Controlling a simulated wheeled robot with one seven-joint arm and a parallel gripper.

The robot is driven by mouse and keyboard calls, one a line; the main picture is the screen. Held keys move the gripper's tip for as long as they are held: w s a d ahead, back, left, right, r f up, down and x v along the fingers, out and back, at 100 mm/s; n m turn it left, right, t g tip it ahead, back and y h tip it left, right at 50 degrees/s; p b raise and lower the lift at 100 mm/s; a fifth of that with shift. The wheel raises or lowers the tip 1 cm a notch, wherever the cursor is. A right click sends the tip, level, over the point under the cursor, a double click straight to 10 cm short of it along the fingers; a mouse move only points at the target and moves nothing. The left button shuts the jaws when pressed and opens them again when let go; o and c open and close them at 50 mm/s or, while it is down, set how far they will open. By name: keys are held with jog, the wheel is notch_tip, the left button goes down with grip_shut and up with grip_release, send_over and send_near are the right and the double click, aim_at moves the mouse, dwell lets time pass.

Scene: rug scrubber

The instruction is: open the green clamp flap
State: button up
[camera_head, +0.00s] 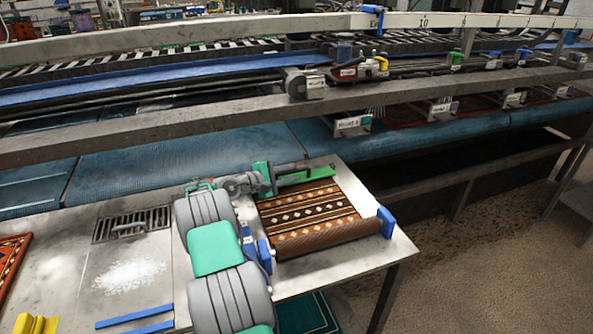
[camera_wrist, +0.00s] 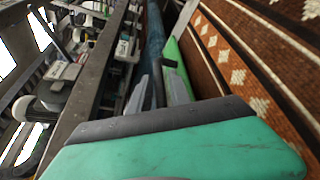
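The green clamp flap (camera_head: 306,176) is a long narrow green bar along the far edge of the patterned rug (camera_head: 310,213) on the metal table. In the wrist view the green flap (camera_wrist: 176,62) runs away from the camera beside the rug (camera_wrist: 235,65). It looks low and level with the rug edge. My gripper (camera_head: 285,172) is at the left end of the flap, reaching along it. In the wrist view my gripper's (camera_wrist: 160,82) two grey fingers are apart, with a dark strip visible between them. Whether a finger touches the flap cannot be told.
Blue clamps (camera_head: 386,222) stand at the rug's right and left sides. A grey rail (camera_head: 330,113) and blue conveyor run behind the table. A drain grate (camera_head: 132,224), white powder (camera_head: 129,275) and blue strips (camera_head: 135,318) lie to the left.

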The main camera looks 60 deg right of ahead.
aim_at(293, 172)
jog(key=shift+x, duration=1.5)
jog(key=shift+c, duration=0.3)
grip_shut()
